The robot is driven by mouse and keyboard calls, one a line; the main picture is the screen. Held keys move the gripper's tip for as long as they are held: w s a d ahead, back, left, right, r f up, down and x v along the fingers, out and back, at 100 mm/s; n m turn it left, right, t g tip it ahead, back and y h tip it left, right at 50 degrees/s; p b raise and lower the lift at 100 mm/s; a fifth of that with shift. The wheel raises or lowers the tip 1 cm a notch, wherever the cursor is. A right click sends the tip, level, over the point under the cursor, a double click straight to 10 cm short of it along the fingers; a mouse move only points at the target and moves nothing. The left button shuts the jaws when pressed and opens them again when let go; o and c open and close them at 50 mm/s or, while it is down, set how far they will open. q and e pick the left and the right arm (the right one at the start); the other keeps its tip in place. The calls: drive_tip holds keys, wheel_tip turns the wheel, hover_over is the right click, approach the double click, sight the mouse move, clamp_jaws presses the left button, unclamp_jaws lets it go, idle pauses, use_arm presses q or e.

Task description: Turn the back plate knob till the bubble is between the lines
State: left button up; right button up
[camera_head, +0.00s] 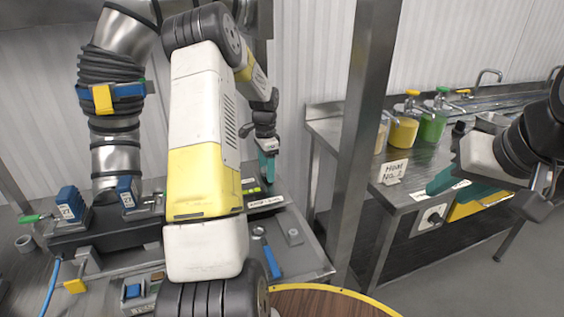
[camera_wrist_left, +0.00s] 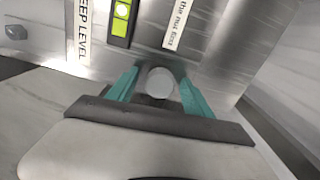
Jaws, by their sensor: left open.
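My left gripper (camera_wrist_left: 160,92) is open, with its two teal fingers on either side of a round grey knob (camera_wrist_left: 160,82) in the left wrist view. I cannot tell whether the fingers touch it. A black-framed level with a yellow-green vial (camera_wrist_left: 121,12) lies just beyond it; a pale round bubble shows, but its lines are too small to make out. In the head view my left gripper (camera_head: 268,160) points down at the back of the metal plate, by the green vial (camera_head: 251,190); the knob is hidden there. My right gripper (camera_head: 460,185) hangs at the right, its finger gap unclear.
A "KEEP LEVEL" label (camera_wrist_left: 83,32) and a "the nut first" label (camera_wrist_left: 180,22) flank the level. A blue-handled tool (camera_head: 270,258) lies on the plate. A steel post (camera_head: 362,130) stands to the right, before a bench with pump jars (camera_head: 403,132).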

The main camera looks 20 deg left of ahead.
use_arm(q)
wheel_tip(320, 180, up, 7)
drive_tip(key=shift+r, duration=0.35)
idle(0.3)
drive_tip(key=shift+d+r, duration=0.1)
drive_tip(key=shift+r, duration=0.15)
drive_tip(key=s+d+r+n+t, duration=0.35)
drive_tip(key=s+d+r, duration=0.55)
drive_tip(key=s+r, duration=0.45)
drive_tip(key=s+d+r+n+t+h, duration=0.1)
drive_tip(key=s+d+n, duration=0.1)
drive_tip(key=s, duration=0.6)
drive_tip(key=s+d+n+t+h, duration=0.1)
drive_tip(key=s+d+n, duration=0.2)
drive_tip(key=s, duration=0.5)
drive_tip(key=shift+d+r+n+t, duration=0.35)
drive_tip(key=shift+d+r, duration=0.05)
drive_tip(key=shift+d, duration=0.35)
